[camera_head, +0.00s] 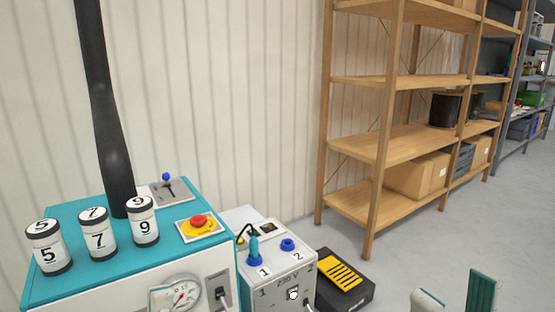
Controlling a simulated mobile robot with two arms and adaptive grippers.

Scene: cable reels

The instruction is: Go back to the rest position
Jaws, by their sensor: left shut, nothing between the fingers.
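Neither of my grippers shows in the head view. I cannot tell from this view where they are or how my arms stand.
A teal-topped machine (105,255) at lower left carries numbered canisters (100,238), a red button (199,221) and a black tube (113,150). A grey socket box (275,279), black-yellow pedal (342,283) and wooden shelves (375,142) stand rightward. Green (481,291) and whitish (427,300) parts show lower right. Floor before the shelves is clear.

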